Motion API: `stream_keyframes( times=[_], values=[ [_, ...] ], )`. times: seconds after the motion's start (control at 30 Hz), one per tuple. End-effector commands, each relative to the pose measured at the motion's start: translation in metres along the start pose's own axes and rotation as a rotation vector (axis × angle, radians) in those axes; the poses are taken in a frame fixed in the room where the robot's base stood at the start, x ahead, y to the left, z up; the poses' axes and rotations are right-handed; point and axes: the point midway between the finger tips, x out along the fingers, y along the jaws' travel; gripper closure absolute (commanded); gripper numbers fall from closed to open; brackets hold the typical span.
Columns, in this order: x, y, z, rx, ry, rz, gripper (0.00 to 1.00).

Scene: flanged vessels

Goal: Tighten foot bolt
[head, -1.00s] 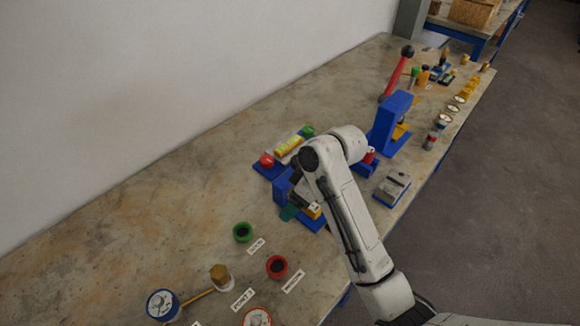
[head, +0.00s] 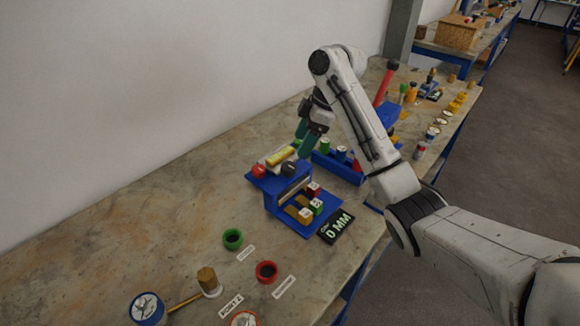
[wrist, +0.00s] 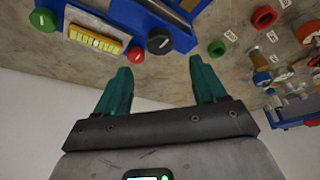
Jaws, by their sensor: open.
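My gripper (head: 307,140) hangs above the bench, behind the blue fixture. Its two teal fingers are apart with nothing between them, as the wrist view also shows (wrist: 162,72). The blue fixture (head: 272,186) holds small red, green and white-topped blocks (head: 311,198). A black round knob (head: 289,169) sits on its top; it also shows in the wrist view (wrist: 160,41), beyond the fingertips. Beside it are a red button (head: 259,170), a yellow panel (head: 281,156) and a green button (head: 295,143). I cannot tell which part is the foot bolt.
A dark display reading 0 MM (head: 337,228) lies at the fixture's right. A green ring (head: 233,239) and a red ring (head: 266,271) stand in front, with labels. A blue rack (head: 337,165) and a red-handled press (head: 385,84) stand farther back. The bench's left side is clear.

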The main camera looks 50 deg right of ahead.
Motion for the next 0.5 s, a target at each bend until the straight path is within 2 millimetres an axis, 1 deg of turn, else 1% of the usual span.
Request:
stream_keyframes(
  times=[0.03,0.17,0.4,0.5],
  values=[
    [0.015,-0.001,0.000,0.000,0.002,-0.005,0.30],
    [0.039,-0.001,0.001,0.001,0.001,-0.004,0.30],
    [0.072,-0.001,0.001,0.002,-0.001,-0.003,0.30],
    [0.081,-0.001,0.000,0.002,0.000,-0.002,0.30]
  ],
)
